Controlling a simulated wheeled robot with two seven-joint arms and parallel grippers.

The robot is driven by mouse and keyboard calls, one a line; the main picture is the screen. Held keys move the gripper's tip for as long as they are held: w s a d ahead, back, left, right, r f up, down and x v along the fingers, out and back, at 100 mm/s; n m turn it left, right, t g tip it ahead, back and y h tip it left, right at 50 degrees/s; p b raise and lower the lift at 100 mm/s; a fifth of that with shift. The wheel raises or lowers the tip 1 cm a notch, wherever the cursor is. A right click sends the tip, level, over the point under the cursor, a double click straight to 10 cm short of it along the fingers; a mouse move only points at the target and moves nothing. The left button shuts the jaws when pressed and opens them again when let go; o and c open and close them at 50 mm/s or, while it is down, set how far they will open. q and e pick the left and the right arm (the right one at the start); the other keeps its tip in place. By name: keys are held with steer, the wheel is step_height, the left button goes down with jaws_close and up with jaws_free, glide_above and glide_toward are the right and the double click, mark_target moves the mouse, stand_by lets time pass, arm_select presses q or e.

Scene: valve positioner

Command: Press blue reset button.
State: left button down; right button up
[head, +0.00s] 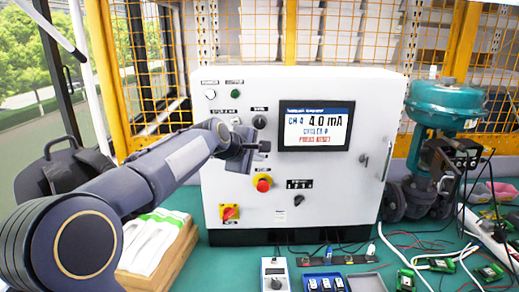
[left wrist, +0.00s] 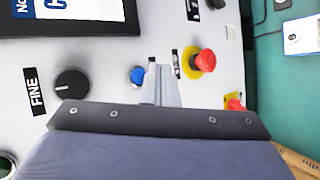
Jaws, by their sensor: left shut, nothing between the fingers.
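The blue reset button (left wrist: 137,75) shows on the white panel in the left wrist view, just left of my fingertips and partly beside them. In the head view I cannot make it out; my left gripper covers that part of the panel. My left gripper (head: 264,146) is in front of the panel, below the black knob and left of the screen. In the left wrist view its fingers (left wrist: 160,82) are shut together and empty. Whether they touch the panel or the button I cannot tell. My right gripper is not in view.
The white cabinet (head: 350,200) carries a screen (head: 316,126) with a red "PRESS RESET" line. A red emergency button (head: 263,185) sits below the gripper, and a black knob (head: 259,122) above. A teal valve (head: 446,105) stands right. Small devices lie on the green bench.

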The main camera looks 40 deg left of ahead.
arm_select(q)
steer(key=shift+w+a, duration=0.55)
steer(key=shift+w, duration=0.05)
steer(key=shift+w, duration=0.1)
stand_by(1.6)
steer(key=shift+w+a+p, duration=0.2)
steer(key=shift+a+p, duration=0.1)
steer(key=shift+w+a, duration=0.2)
steer(key=shift+w, duration=0.1)
stand_by(0.7)
stand_by(0.3)
steer(key=shift+s+d, duration=0.5)
steer(key=shift+s, duration=0.1)
steer(key=s+d, duration=0.3)
steer(key=shift+s+d+p, duration=0.1)
steer(key=shift+s+p, duration=0.25)
steer(key=shift+s, duration=0.05)
